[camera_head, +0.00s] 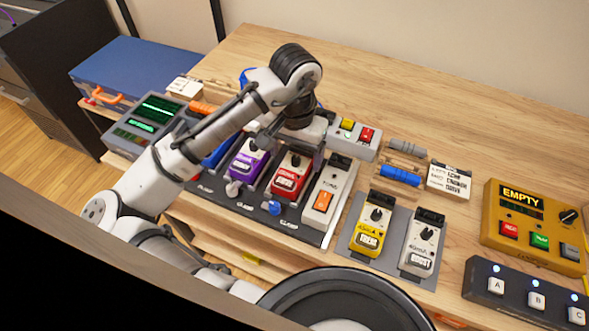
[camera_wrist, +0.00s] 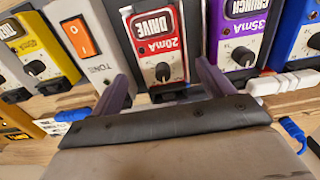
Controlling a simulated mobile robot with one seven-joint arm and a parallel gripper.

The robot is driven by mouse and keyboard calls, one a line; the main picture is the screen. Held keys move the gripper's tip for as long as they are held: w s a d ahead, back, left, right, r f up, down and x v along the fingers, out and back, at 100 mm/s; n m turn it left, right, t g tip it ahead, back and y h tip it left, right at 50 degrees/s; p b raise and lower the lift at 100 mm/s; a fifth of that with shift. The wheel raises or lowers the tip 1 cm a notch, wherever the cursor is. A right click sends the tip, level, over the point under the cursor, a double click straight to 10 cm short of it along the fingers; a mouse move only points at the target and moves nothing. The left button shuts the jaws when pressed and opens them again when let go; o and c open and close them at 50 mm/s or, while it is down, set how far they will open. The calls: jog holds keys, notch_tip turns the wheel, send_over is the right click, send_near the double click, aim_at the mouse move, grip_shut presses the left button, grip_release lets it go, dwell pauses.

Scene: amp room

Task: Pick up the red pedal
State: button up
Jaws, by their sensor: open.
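The red pedal (camera_head: 291,178) stands on a dark pedalboard (camera_head: 262,212), between a purple pedal on its left and a white power unit on its right. In the wrist view the red pedal (camera_wrist: 159,45), labelled "DRIVE 20mA", appears upside down with its black knob facing up. My gripper (camera_head: 300,140) is above and behind the red pedal in the head view. In the wrist view my open gripper (camera_wrist: 163,88) has one finger on each side of the red pedal's near end. I cannot tell whether the fingers touch it.
The purple pedal (camera_head: 246,160) and the white unit with an orange switch (camera_head: 326,198) stand close on either side. A yellow pedal (camera_head: 372,225) and a white pedal (camera_head: 423,243) stand on a grey plate to the right. A grey box (camera_head: 352,138) with buttons lies behind.

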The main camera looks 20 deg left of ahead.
jog(key=shift+a+f+p, duration=0.1)
jog(key=shift+f+p, duration=0.3)
jog(key=shift+f, duration=1.8)
jog(key=c, duration=1.4)
jog(key=shift+o, duration=0.2)
jog(key=shift+r, duration=0.1)
notch_tip(320, 180, up, 20)
jog(key=b, duration=0.1)
